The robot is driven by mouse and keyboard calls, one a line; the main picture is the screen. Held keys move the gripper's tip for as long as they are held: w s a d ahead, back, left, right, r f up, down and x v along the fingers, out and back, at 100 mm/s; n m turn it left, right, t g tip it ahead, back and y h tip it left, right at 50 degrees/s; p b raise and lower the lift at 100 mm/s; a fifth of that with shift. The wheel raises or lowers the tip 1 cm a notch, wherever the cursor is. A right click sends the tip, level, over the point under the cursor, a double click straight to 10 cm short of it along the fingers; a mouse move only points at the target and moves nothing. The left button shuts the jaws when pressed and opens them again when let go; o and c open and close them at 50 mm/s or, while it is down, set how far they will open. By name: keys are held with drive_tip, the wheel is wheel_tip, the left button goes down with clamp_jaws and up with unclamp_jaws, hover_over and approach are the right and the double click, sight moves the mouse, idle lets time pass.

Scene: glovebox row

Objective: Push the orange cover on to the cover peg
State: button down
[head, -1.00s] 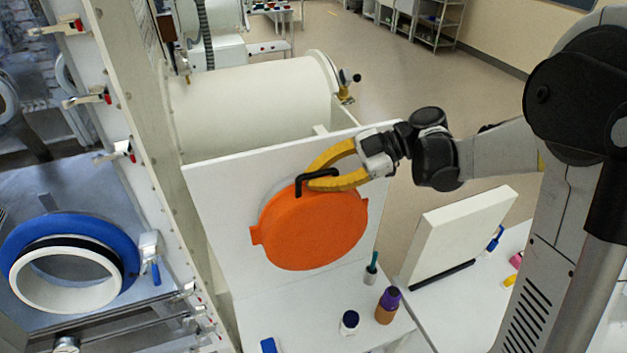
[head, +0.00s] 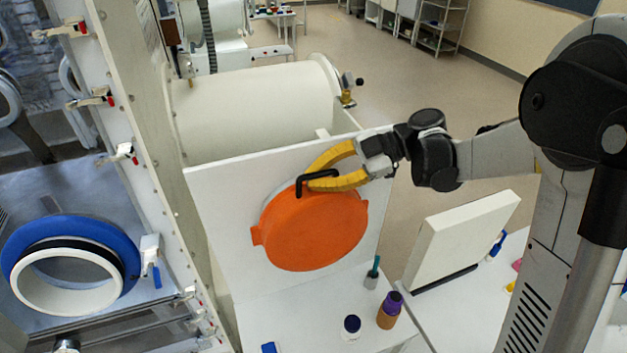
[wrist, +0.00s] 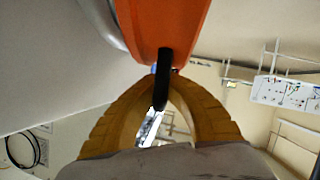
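The orange cover (head: 312,232) is a round disc with side tabs, upright against the white upright panel (head: 225,210). A black handle (head: 318,178) stands out at its upper edge. My gripper (head: 312,178) has its yellow fingers at this handle. In the wrist view the fingers (wrist: 165,85) come together around the black handle (wrist: 164,78), with the orange cover (wrist: 172,25) just beyond. A pale round rim shows beside the cover in the wrist view. The cover peg is not visible; the cover hides what lies behind it.
Below the panel, a shelf (head: 300,315) holds a purple-capped bottle (head: 389,310), a dark-capped jar (head: 351,326) and a small pot (head: 371,275) with a teal item. A white slab (head: 462,238) stands at the right. A blue ring port (head: 125,255) is at the left.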

drive_tip(key=shift+w+a+f+b, duration=0.1)
drive_tip(key=shift+w+a+b, duration=0.15)
drive_tip(key=shift+w, duration=0.45)
drive_tip(key=shift+w+a+f+b, duration=0.15)
drive_tip(key=shift+w+b, duration=0.1)
drive_tip(key=shift+w, duration=0.4)
idle(0.6)
drive_tip(key=c, duration=1.8)
unclamp_jaws()
drive_tip(key=shift+o, duration=0.2)
